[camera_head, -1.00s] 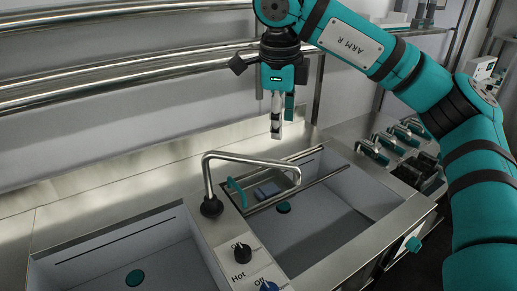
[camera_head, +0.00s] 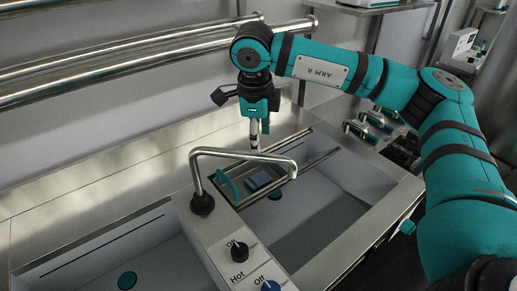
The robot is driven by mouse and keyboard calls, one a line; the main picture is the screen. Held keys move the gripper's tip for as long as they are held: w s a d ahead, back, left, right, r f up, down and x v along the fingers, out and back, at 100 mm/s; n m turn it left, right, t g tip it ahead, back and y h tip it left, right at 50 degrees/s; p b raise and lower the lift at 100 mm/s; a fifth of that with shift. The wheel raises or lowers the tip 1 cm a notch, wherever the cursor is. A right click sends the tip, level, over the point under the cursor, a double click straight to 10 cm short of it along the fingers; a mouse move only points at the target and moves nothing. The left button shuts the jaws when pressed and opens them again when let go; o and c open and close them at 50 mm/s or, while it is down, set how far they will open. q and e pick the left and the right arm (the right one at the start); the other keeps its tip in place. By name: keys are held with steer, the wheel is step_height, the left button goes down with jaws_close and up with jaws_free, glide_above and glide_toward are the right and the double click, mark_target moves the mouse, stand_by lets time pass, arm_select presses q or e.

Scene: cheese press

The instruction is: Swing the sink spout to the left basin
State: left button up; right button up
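The steel sink spout (camera_head: 240,154) rises from a dark round base (camera_head: 203,204) on the deck between the basins. Its arm points right, and its tip hangs over the right basin (camera_head: 330,222). The left basin (camera_head: 92,262) is empty apart from its green drain. My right gripper (camera_head: 254,142) points down just behind the spout's horizontal tube. Its fingers look close together, but their gap is partly hidden; I cannot tell whether they touch the spout. My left gripper is out of view.
A Hot knob (camera_head: 237,250) and a blue-topped knob (camera_head: 269,287) stand in front of the spout. A teal-handled rack (camera_head: 228,187) with a small grey item lies across the right basin. Steel rails (camera_head: 130,52) run along the wall. Several dark-handled fittings (camera_head: 368,125) are at right.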

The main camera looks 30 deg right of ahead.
mark_target(260, 154)
steer(key=f, duration=0.3)
steer(key=f+p, duration=0.1)
steer(key=f, duration=0.1)
steer(key=shift+w+d+f, duration=0.2)
steer(key=shift+w+d, duration=0.1)
steer(key=shift+d, duration=0.1)
steer(key=shift+w+f, duration=0.15)
steer(key=shift+f, duration=0.35)
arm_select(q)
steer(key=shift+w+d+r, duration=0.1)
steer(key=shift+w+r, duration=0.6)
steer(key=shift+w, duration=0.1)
arm_select(e)
jaws_close()
